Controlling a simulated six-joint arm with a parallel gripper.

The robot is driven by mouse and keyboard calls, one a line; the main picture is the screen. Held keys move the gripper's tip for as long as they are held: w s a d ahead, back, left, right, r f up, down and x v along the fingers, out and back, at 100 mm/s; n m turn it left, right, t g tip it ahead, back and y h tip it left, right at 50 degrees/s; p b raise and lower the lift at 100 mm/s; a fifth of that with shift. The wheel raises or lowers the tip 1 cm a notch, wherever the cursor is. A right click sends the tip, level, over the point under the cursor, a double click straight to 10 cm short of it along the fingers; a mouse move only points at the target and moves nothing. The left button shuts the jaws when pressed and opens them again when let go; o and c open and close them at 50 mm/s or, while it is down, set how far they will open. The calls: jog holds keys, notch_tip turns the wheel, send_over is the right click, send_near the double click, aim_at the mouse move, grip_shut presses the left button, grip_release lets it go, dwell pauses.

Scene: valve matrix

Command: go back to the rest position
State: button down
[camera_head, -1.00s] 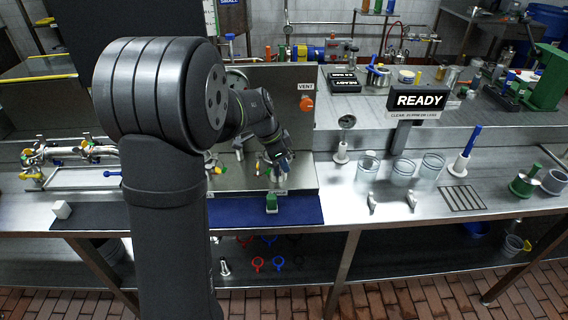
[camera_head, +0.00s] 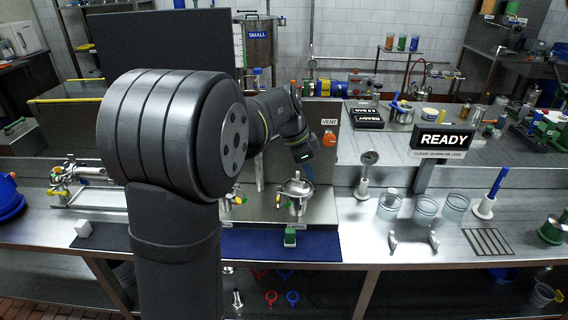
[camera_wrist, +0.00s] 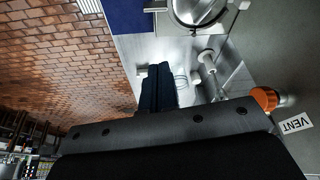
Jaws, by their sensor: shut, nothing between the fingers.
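My gripper (camera_head: 308,172) hangs from my raised arm in the head view, above and slightly right of a steel lidded vessel (camera_head: 296,188). In the wrist view, my gripper's dark fingers (camera_wrist: 157,88) are together, with nothing between them. A round steel rim (camera_wrist: 197,10) shows at the top of the wrist view, apart from the fingers. The orange VENT knob (camera_head: 329,139) is on the panel to the right of my gripper, and it also shows in the wrist view (camera_wrist: 265,98).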

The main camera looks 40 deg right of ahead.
dwell(0.3)
notch_tip(320, 180, down, 9)
jog(key=shift+w+a+f, duration=0.2)
jog(key=shift+w+a, duration=0.05)
jog(key=shift+a, duration=0.05)
dwell(0.5)
